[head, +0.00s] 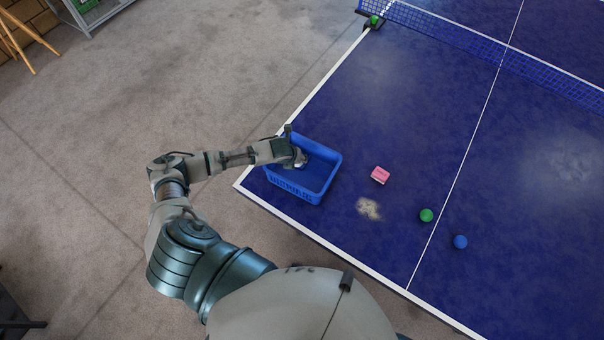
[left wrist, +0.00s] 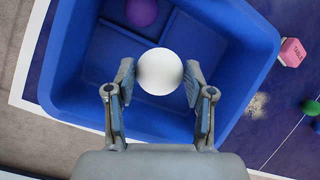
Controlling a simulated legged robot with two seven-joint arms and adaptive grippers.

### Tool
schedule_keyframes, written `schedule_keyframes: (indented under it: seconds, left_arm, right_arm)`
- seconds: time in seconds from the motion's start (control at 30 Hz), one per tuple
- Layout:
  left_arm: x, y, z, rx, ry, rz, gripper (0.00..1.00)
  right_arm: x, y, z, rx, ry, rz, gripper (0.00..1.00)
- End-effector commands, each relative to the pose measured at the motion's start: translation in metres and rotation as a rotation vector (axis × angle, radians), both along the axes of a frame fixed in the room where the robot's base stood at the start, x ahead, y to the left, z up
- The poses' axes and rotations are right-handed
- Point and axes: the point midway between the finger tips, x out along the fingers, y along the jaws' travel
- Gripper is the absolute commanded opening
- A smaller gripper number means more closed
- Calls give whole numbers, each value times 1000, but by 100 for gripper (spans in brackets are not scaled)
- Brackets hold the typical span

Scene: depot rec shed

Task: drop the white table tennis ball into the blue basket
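The blue basket (head: 296,191) stands on the blue table's near left corner in the head view. Its inside fills much of the left wrist view (left wrist: 232,40), where a purple ball (left wrist: 141,11) lies in it. My left gripper (head: 298,157) is over the basket. In the left wrist view, the white table tennis ball (left wrist: 160,72) sits between the two fingertips of this gripper (left wrist: 160,80), which close on it from both sides. The ball appears above the basket's floor. My right gripper is in neither view.
On the table (head: 440,100) lie a pink block (head: 380,175), a green ball (head: 426,215) and a blue ball (head: 460,241). Another green ball (head: 374,20) is by the net (head: 480,45). A pale worn patch (head: 368,208) is right of the basket. Carpet lies left of the table.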

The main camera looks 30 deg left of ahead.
Motion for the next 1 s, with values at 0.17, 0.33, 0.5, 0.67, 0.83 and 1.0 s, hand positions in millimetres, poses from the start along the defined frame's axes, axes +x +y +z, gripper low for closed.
schedule_keyframes:
  seconds: [0.17, 0.33, 0.5, 0.67, 0.83, 1.0]
  left_arm:
    - [0, -2, 0, 0, 0, -1, 80]
    - [0, -1, 0, 0, 0, -1, 80]
    - [-3, 0, 8, 0, 0, -1, 80]
    - [-16, 1, 36, 0, -3, -3, 80]
    - [-32, 1, 71, 0, -3, -3, 80]
    - [-43, 1, 97, 1, 0, -2, 80]
  right_arm:
    - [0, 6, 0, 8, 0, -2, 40]
    - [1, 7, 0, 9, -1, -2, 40]
    - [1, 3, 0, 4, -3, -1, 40]
    - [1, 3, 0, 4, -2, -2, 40]
    - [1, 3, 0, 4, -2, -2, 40]
    - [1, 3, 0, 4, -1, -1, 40]
